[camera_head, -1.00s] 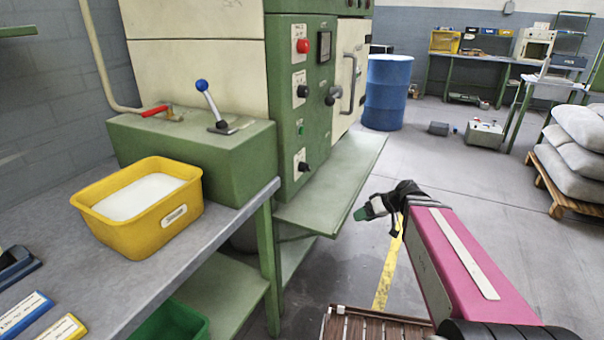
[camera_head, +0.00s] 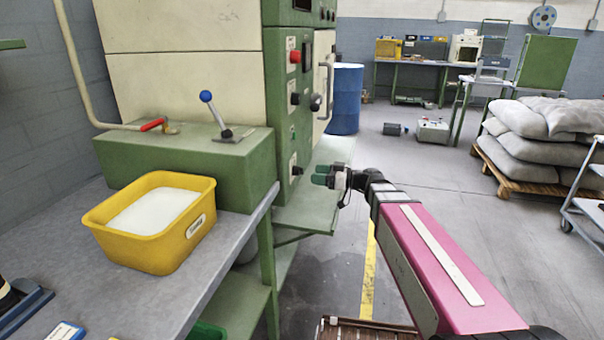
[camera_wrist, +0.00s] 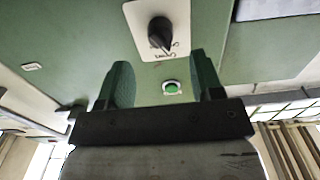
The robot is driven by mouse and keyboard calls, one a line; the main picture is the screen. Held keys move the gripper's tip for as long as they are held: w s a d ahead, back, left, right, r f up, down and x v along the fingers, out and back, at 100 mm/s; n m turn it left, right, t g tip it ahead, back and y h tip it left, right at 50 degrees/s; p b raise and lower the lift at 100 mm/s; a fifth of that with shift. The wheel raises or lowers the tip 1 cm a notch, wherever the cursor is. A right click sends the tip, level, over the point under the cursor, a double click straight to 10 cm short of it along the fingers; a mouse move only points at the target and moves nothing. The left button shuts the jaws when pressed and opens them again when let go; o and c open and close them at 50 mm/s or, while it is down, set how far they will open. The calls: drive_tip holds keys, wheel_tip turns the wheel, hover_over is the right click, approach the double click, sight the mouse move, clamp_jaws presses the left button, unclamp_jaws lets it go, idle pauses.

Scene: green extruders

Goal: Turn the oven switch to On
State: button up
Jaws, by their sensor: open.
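The green oven panel (camera_head: 281,130) faces right in the head view. A black lower knob (camera_head: 295,170) sits on a white plate near its bottom, and an upper black knob (camera_head: 294,98) sits higher. My gripper (camera_head: 321,174) is just right of the lower knob, apart from the panel. In the wrist view, a black rotary knob (camera_wrist: 160,32) on a white plate lies ahead of my open gripper (camera_wrist: 163,76). A green button (camera_wrist: 172,87) shows between its fingers. Nothing is held. The plate's lettering is too small to read surely.
A green shelf (camera_head: 310,212) juts out below the panel. A door handle (camera_head: 328,88) and a red button (camera_head: 295,57) are above. The bench at left holds a yellow tub (camera_head: 128,245) and a blue-knobbed lever (camera_head: 212,108).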

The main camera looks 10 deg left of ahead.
sight(303, 172)
drive_tip(key=shift+w+a, duration=0.15)
drive_tip(key=shift+a, duration=1.4)
drive_tip(key=shift+w+a, duration=0.1)
drive_tip(key=shift+a, duration=1.45)
drive_tip(key=c, duration=0.9)
